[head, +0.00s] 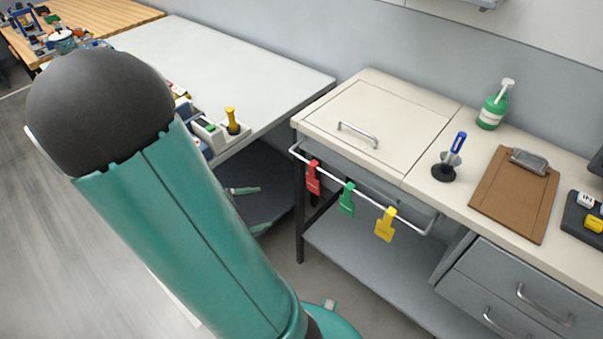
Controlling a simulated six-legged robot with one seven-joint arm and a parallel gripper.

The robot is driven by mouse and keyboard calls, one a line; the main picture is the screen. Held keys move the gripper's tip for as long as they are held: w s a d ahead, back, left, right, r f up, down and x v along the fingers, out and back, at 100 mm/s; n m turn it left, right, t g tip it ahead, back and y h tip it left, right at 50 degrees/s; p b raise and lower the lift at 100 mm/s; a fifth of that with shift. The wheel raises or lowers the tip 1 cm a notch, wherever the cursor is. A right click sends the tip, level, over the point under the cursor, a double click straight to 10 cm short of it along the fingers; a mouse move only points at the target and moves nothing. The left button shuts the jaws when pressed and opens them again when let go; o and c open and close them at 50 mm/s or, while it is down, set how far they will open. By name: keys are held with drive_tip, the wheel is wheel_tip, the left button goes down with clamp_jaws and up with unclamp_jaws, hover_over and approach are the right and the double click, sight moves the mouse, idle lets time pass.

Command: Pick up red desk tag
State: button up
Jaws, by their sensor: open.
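The red desk tag (312,178) hangs from the white rail (330,181) along the front of the cream desk. It is the leftmost of three tags there, and it hangs upright below the rail. My own teal arm with a dark rounded joint fills the left of the head view. My gripper does not show in this view, so its place relative to the red tag cannot be seen. Nothing covers the red tag.
A green tag (347,199) and a yellow tag (385,225) hang on the same rail to the right. A blue pen in a stand (452,158), a green bottle (495,105) and a clipboard (516,192) are on the desk. Floor shows before the lower shelf (365,262).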

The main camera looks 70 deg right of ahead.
sight(312, 182)
drive_tip(key=s+d+f+n+h, duration=0.2)
drive_tip(key=d+n, duration=0.1)
drive_tip(key=d, duration=0.2)
drive_tip(key=s+d+f+n+t+h, duration=0.1)
drive_tip(key=s+d+f+n+h, duration=0.1)
drive_tip(key=d, duration=0.3)
drive_tip(key=s+d+f+n+h, duration=0.2)
drive_tip(key=s+d+f+n, duration=0.1)
drive_tip(key=d+n, duration=0.1)
drive_tip(key=shift+s+d+f+t, duration=0.15)
drive_tip(key=shift+d+f, duration=0.05)
drive_tip(key=shift+d, duration=0.25)
drive_tip(key=shift+s+d+f+t, duration=0.1)
drive_tip(key=shift+d+f+t, duration=0.05)
drive_tip(key=shift+d, duration=0.25)
drive_tip(key=shift+f+x, duration=0.15)
drive_tip(key=shift+x, duration=1.15)
drive_tip(key=shift+f+x, duration=0.1)
drive_tip(key=shift+x, duration=1.25)
drive_tip(key=shift+a, duration=0.1)
drive_tip(key=c, duration=1.1)
drive_tip(key=shift+o, duration=0.2)
drive_tip(key=shift+w+a+r, duration=0.1)
drive_tip(key=shift+r, duration=0.15)
